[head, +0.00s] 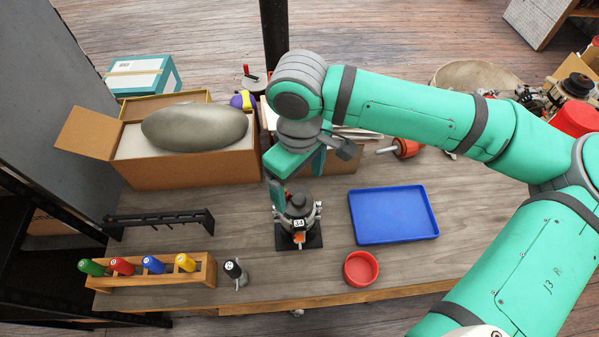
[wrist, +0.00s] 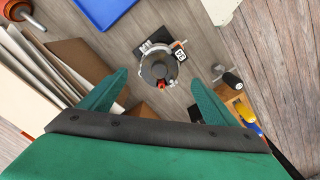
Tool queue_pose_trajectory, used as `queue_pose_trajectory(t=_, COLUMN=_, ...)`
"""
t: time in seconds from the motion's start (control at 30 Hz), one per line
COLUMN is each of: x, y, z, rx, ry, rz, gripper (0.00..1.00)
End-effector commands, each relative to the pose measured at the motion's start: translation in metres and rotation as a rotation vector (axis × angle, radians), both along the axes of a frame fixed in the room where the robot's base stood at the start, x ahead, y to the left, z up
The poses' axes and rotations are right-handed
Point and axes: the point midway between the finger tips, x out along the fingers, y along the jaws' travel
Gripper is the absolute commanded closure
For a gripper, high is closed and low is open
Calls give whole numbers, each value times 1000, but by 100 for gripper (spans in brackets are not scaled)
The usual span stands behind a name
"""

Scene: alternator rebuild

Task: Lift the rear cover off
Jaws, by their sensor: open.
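The alternator (head: 298,212) stands on a dark square base (head: 313,241) in the middle of the bench, with a dark round rear cover (head: 298,201) on top and a small white number tag on its front. In the wrist view the rear cover (wrist: 158,66) faces the camera, ahead of the fingers. My gripper (head: 277,190) is above and slightly left of the alternator in the head view. In the wrist view my gripper (wrist: 160,88) has its two green fingers wide apart, with nothing between them. Whether a fingertip touches the alternator, I cannot tell.
A blue tray (head: 394,240) and a red round dish (head: 361,268) lie to the right. A wooden rack (head: 160,281) with coloured-handled tools and a dark-handled tool (head: 234,272) stand front left. A black rack (head: 160,218) is behind them. An open cardboard box (head: 190,172) holds a grey oval object.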

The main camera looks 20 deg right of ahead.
Motion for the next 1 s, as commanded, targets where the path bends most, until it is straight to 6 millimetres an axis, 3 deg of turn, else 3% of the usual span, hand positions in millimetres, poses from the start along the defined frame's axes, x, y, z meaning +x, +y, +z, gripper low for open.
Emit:
queue_pose_trajectory(t=0.2, x=-1, y=0, z=-37, rx=1, ry=2, rz=-1, gripper=17)
queue_pose_trajectory(t=0.4, x=0, y=0, z=-62, rx=2, ry=0, rz=-2, gripper=17)
queue_pose_trajectory(t=0.87, x=0, y=-2, z=-74, rx=2, ry=-1, rz=-3, gripper=17)
queue_pose_trajectory(t=0.9, x=0, y=-1, z=-74, rx=2, ry=-1, rz=-3, gripper=20)
queue_pose_trajectory(t=1.0, x=0, y=-1, z=-74, rx=2, ry=-1, rz=-3, gripper=44)
